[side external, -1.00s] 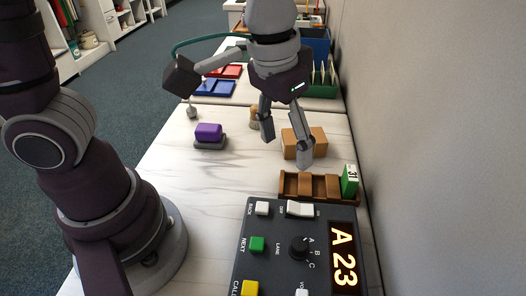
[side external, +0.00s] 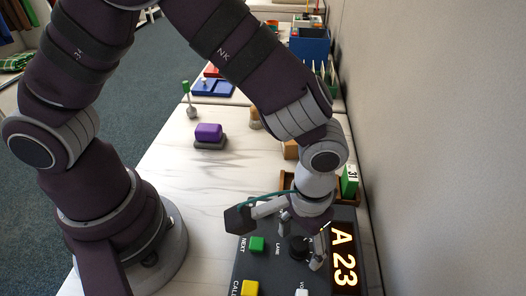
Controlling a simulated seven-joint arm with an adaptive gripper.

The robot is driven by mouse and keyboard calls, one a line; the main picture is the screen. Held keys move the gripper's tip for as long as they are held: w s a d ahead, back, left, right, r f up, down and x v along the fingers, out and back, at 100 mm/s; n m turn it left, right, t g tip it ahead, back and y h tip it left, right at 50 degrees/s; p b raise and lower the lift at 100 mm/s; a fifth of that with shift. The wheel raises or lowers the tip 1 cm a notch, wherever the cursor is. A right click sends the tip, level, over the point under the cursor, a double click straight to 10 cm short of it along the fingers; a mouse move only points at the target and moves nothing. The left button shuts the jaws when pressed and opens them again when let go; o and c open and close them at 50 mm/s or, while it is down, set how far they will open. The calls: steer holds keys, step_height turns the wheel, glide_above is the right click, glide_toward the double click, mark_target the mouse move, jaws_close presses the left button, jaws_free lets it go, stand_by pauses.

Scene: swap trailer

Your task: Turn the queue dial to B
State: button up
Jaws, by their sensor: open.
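The queue dial (side external: 297,249) is a black round knob on the dark control panel (side external: 270,274), beside the word LANE. My gripper (side external: 308,246) is low over the panel at the dial and points down. I cannot tell whether the fingers touch the knob. The gripper hides the A, B and C marks, and the pointer direction is not clear. The lit display (side external: 343,257) reads A 23.
A green button (side external: 257,244), a yellow button (side external: 250,288) and a pale button (side external: 302,293) sit near the dial. A brown tray (side external: 287,181) with a green and white block marked 31 (side external: 350,181) is behind the arm.

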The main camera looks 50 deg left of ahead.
jaws_close()
steer(key=shift+m, duration=0.4)
steer(key=m, duration=0.3)
steer(key=shift+m, duration=2.6)
jaws_free()
